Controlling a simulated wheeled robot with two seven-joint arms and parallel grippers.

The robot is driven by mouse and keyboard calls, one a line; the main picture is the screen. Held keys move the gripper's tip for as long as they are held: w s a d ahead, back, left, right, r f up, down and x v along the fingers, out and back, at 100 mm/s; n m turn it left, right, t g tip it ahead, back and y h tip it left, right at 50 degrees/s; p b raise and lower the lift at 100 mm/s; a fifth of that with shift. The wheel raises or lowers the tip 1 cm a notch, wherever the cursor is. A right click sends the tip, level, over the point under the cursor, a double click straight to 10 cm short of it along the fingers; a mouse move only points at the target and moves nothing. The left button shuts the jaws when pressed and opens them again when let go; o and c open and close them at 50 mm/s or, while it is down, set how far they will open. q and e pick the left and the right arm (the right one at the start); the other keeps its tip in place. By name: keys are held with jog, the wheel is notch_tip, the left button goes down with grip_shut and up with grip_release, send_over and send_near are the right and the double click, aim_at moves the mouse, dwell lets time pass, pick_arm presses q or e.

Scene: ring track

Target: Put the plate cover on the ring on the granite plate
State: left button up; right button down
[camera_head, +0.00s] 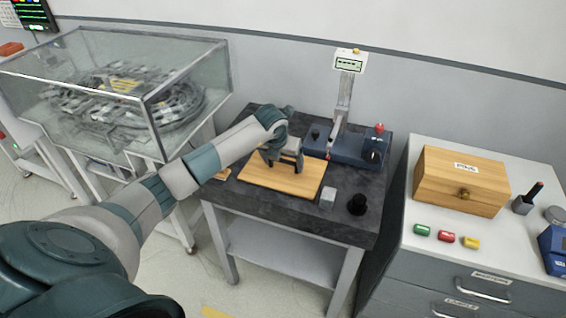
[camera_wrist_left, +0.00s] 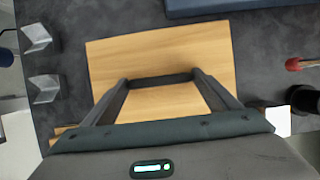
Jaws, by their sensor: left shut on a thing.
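The plate cover is a flat wooden board (camera_head: 300,185) over the dark granite plate (camera_head: 250,122); it also shows in the left wrist view (camera_wrist_left: 160,45). My left gripper (camera_head: 284,160) is above the board. In the left wrist view my left gripper (camera_wrist_left: 163,82) is shut on a dark bar that spans its fingertips, which looks like the cover's handle. I cannot tell whether the board rests on the granite or hangs just above it. I do not see the ring; the board may hide it. My right gripper is not in view.
A blue instrument (camera_head: 345,148) with a display post stands behind the board. A light block (camera_head: 328,197) and a black cylinder (camera_head: 357,205) stand to its right. In the left wrist view, two metal V-blocks (camera_wrist_left: 42,88) lie left. A glass case (camera_head: 190,95) stands left of the table.

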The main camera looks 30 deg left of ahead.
pick_arm(q)
jog(key=o, duration=1.3)
jog(key=shift+c, duration=0.2)
jog(key=shift+r, duration=0.1)
jog(key=b+v, duration=0.3)
jog(key=v, duration=0.9)
jog(key=shift+d, duration=0.1)
